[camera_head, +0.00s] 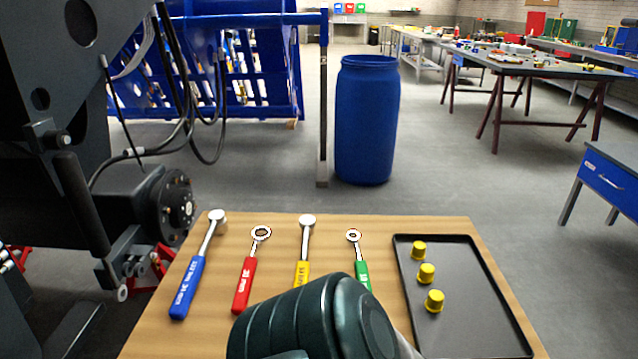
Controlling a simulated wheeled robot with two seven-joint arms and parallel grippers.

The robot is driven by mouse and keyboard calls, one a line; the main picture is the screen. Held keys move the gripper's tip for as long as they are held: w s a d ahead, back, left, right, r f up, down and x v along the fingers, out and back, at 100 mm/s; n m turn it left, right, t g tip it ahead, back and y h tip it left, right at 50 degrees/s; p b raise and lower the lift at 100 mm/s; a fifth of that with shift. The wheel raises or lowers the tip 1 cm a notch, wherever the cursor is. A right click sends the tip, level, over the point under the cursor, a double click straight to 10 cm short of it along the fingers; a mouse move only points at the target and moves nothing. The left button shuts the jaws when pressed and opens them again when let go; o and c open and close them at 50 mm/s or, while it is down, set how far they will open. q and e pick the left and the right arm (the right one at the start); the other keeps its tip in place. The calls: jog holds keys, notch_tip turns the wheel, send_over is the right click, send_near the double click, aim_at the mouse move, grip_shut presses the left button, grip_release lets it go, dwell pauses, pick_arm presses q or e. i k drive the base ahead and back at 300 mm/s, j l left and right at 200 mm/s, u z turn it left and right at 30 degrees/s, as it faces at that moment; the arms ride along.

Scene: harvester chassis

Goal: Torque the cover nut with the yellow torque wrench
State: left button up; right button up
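The yellow torque wrench (305,245) lies on the wooden table with its silver head pointing away. The lower part of its yellow handle is hidden behind a dark green link of my own arm. The dark harvester chassis (60,100) fills the left side. A black round hub (177,205) with bolts around its face sits on the chassis just left of the table. I cannot tell which fastener is the cover nut. Neither of my grippers shows.
The wooden table (205,335) also bears a blue wrench (193,278), a red wrench (244,285) and a green wrench (362,270), partly hidden. A black tray (470,290) at right holds 3 yellow caps (427,273).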

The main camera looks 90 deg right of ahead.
aim_at(307, 222)
jog(key=z, duration=2.6)
jog(key=k+l, duration=0.1)
jog(key=l, duration=0.1)
